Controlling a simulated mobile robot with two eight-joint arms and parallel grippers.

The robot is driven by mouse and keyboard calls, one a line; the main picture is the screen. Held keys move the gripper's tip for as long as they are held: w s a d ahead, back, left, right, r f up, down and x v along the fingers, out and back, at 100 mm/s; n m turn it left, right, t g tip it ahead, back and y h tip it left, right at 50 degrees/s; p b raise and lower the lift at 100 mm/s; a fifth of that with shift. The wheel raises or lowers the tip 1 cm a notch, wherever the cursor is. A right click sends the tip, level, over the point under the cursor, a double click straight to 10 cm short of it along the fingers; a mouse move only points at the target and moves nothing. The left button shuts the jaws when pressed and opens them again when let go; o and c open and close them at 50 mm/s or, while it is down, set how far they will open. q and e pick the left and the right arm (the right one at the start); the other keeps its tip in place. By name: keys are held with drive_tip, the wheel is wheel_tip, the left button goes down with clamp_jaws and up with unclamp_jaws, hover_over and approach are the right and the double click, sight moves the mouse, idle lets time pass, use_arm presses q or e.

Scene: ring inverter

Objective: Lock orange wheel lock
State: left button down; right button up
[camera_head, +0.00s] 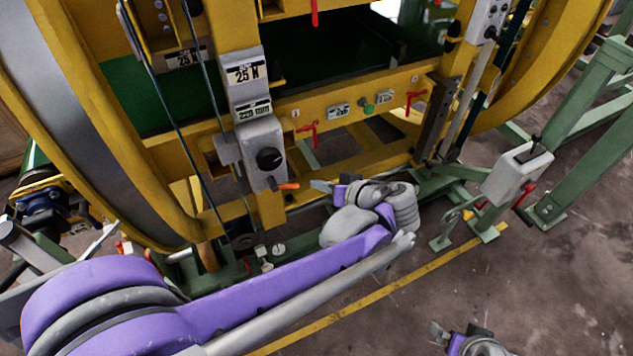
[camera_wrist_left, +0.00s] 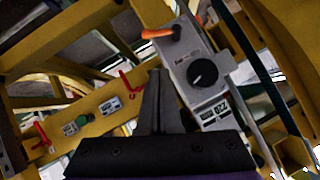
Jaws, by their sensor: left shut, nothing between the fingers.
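The orange wheel lock is a small orange lever (camera_head: 289,186) at the lower end of a grey box with a black knob (camera_head: 268,158), on the yellow ring frame. In the left wrist view the orange lever (camera_wrist_left: 161,33) sticks out left from the box's upper end. My left gripper (camera_head: 320,186) is just right of the lever in the head view, with a small visible gap. In the left wrist view its fingers (camera_wrist_left: 156,78) are together and empty, below the lever and left of the box. Part of my right gripper (camera_head: 440,332) shows at the bottom edge; its jaw state is unclear.
Red handles (camera_head: 308,132) and a green button (camera_head: 368,108) sit on the yellow crossbar. A grey box with a red handle (camera_head: 515,172) stands at right near green posts. The large yellow ring (camera_head: 110,140) curves at left. Floor at lower right is mostly clear.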

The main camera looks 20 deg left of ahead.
use_arm(q)
drive_tip(key=shift+w+d+r, duration=0.2)
drive_tip(key=shift+w+d, duration=0.15)
drive_tip(key=shift+d, duration=0.05)
drive_tip(key=shift+a+f, duration=0.1)
hover_over(296, 184)
drive_tip(key=s+d, duration=0.1)
drive_tip(key=d, duration=0.1)
wheel_tip(296, 184, down, 5)
drive_tip(key=shift+s+a+f, duration=0.15)
drive_tip(key=shift+f, duration=0.45)
drive_tip(key=shift+s+a+f, duration=0.1)
drive_tip(key=shift+s+f, duration=0.05)
drive_tip(key=shift+f, duration=0.45)
drive_tip(key=shift+s+a+f, duration=0.15)
drive_tip(key=shift+f, duration=0.45)
drive_tip(key=shift+b, duration=0.35)
drive_tip(key=shift+f+y, duration=0.2)
drive_tip(key=shift+y, duration=0.2)
